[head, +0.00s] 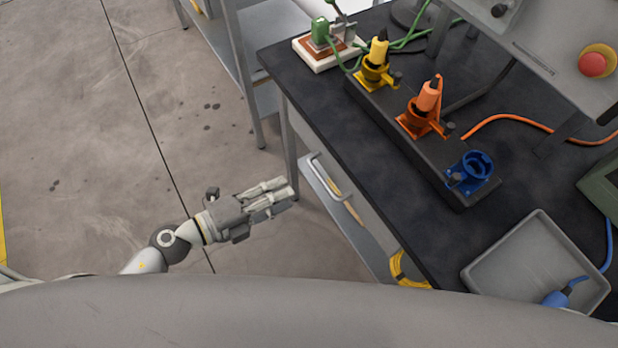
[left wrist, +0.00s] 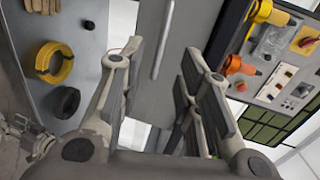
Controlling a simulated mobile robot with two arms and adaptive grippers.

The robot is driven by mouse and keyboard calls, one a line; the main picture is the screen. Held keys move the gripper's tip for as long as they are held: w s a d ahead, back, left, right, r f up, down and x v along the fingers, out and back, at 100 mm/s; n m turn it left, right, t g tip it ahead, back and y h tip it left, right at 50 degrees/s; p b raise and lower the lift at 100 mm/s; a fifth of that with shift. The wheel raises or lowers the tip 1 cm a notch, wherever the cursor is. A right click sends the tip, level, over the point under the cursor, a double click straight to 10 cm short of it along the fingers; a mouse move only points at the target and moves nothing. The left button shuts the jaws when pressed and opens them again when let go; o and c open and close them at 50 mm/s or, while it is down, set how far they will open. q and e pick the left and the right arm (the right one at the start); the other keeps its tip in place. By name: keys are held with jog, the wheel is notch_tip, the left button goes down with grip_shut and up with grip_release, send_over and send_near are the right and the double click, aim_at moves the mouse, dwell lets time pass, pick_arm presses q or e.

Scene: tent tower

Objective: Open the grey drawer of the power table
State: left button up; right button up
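The power table (head: 395,215) has a black top and a grey drawer front (head: 349,190) under its left edge. The drawer looks shut, with a pale bar handle (head: 327,178) on its front. In the left wrist view the handle (left wrist: 163,40) runs nearly upright across the grey drawer front (left wrist: 155,75), beyond the fingertips. My left gripper (head: 288,190) is beside the table, left of the handle and apart from it. Its fingers (left wrist: 158,62) are spread and empty, with the handle showing in the gap between them. My right gripper is not seen.
A yellow coil (head: 405,270) and a black coil (left wrist: 65,101) lie on the shelf below. On the tabletop are yellow, orange and blue connector holders (head: 470,172) and a grey tray (head: 498,246). The floor (head: 90,140) to the left is clear.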

aim_at(320, 176)
pick_arm(q)
jog(key=p+x, duration=0.1)
jog(key=x, duration=0.9)
jog(key=shift+d+r, duration=0.1)
jog(key=shift+d, duration=0.35)
grip_shut()
